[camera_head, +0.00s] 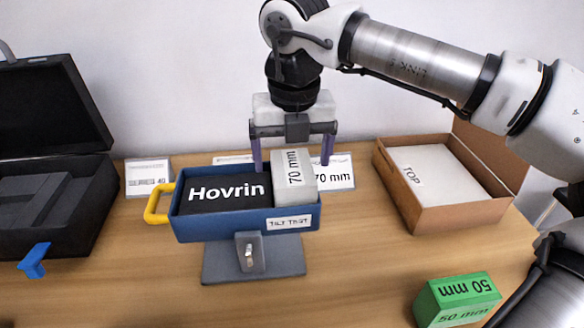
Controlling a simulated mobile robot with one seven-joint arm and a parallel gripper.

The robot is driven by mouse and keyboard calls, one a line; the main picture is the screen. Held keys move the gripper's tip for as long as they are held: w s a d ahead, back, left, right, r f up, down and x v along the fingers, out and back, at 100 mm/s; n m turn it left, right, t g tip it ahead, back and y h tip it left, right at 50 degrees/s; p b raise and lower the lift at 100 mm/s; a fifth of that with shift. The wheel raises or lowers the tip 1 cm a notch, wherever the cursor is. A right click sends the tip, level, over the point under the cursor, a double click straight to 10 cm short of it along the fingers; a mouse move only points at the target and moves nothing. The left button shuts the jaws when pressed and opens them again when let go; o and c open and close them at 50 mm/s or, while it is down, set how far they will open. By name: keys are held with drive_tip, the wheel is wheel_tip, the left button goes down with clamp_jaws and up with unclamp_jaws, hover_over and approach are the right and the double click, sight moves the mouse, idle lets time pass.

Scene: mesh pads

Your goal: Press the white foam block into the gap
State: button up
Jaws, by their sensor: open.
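The white foam block (294,177), marked "70 mm", sits in the right end of the blue tray (245,229). It stands a little above the tray rim, beside the black "Hovrin" item (222,192) that fills the left part. The gap under and around the block is hidden, so how deep it sits cannot be told. My gripper (292,166) is open above the tray's back side. Its two purple fingers are spread wide, one left of the block and one right of it. Whether either finger touches the block cannot be told.
A grey stand (252,265) is at the tray's front, and a yellow handle (157,203) at its left. A black case (50,215) stands left. A cardboard box (455,212) with white foam stands right. A green "50 mm" block (458,300) lies front right. Cards stand behind the tray.

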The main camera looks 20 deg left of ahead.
wheel_tip(320, 180, up, 10)
drive_tip(key=s, duration=0.1)
drive_tip(key=shift+d+f, duration=0.15)
drive_tip(key=shift+d, duration=0.1)
drive_tip(key=shift+s, duration=0.1)
